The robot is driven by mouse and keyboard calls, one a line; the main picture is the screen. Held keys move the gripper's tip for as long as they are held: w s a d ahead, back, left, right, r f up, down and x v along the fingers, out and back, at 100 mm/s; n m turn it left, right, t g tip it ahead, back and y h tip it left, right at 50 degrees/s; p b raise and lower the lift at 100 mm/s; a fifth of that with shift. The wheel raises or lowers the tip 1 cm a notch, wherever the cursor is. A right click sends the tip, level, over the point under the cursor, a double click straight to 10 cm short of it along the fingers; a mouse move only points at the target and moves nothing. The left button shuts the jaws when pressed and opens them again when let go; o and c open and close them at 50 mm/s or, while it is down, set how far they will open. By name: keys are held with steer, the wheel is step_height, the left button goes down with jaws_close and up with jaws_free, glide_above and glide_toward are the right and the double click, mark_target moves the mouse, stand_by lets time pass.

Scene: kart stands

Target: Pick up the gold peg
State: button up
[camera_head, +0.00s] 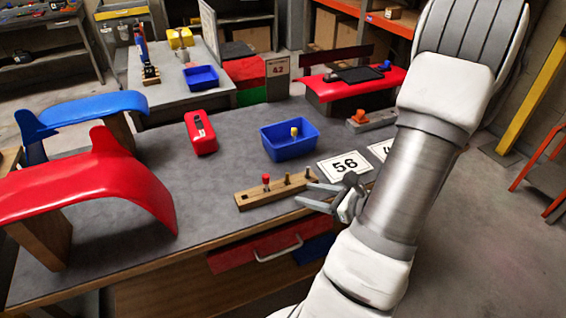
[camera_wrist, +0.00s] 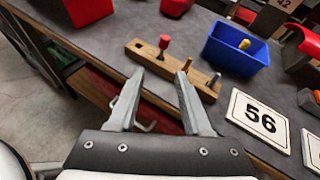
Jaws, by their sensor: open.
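A wooden peg block (camera_head: 250,200) lies near the front edge of the grey workbench. A yellow peg-like piece (camera_head: 294,132) stands in a blue bin (camera_head: 275,150). My gripper (camera_head: 302,192) is open and empty, just in front of the block's right part. In the wrist view, its fingers (camera_wrist: 160,72) point toward the block, apart from the pegs.
A card marked 56 (camera_head: 344,165) lies right of the bin. A red box (camera_head: 200,134) stands behind the block, and red (camera_head: 90,188) and blue (camera_head: 95,108) curved panels occupy the left. A red drawer (camera_head: 262,247) is below the front edge. The bench between is clear.

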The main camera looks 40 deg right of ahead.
steer(key=s+d+m+h, duration=0.2)
steer(key=d+m, duration=0.1)
steer(key=d, duration=0.1)
glide_toward(288, 176)
steer(key=shift+m+t+h, duration=0.3)
steer(key=shift+h, duration=0.1)
steer(key=w+f, duration=0.2)
steer(key=w, duration=0.1)
steer(key=shift+w+a+f, duration=0.15)
steer(key=shift+w+f, duration=0.2)
steer(key=shift+f, duration=0.05)
steer(key=shift+x, duration=3.15)
steer(key=shift+r, duration=0.2)
jaws_close()
